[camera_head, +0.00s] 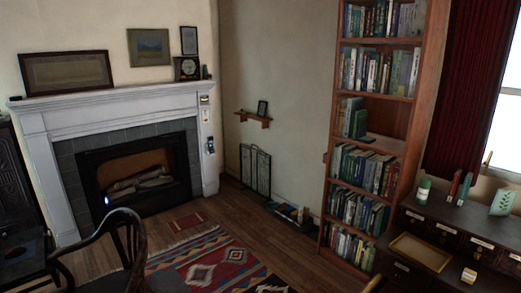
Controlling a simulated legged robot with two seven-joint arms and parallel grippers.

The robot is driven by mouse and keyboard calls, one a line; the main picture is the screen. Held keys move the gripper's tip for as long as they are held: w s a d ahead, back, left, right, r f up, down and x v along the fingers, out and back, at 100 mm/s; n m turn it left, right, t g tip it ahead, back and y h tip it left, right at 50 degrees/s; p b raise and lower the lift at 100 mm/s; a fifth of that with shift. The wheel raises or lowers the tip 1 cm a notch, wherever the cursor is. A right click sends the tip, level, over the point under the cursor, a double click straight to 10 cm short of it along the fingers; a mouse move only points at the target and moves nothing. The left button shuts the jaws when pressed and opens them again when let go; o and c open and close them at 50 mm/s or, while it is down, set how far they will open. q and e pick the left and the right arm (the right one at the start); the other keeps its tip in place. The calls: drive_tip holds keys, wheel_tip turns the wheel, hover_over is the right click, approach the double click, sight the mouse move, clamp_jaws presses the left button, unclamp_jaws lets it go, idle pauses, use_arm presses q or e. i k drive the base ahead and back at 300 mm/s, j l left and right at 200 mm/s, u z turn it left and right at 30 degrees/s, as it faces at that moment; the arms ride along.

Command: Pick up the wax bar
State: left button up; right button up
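A small pale yellow-white block (468,276) sits on the dark cabinet top at the lower right. It may be the wax bar, but it is too small to tell for sure. It lies to the right of a shallow tan tray (421,252) and apart from it. Neither of my grippers shows in the head view.
The dark drawer cabinet (448,236) also bears a green-and-white container (423,191), small upright books (459,187) and a leaf-print card (502,203). A tall bookcase (325,200) stands beside it. A dark chair (128,240) is lower left, near a patterned rug (208,262). Wooden floor lies between.

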sight(469, 276)
drive_tip(key=z, duration=1.6)
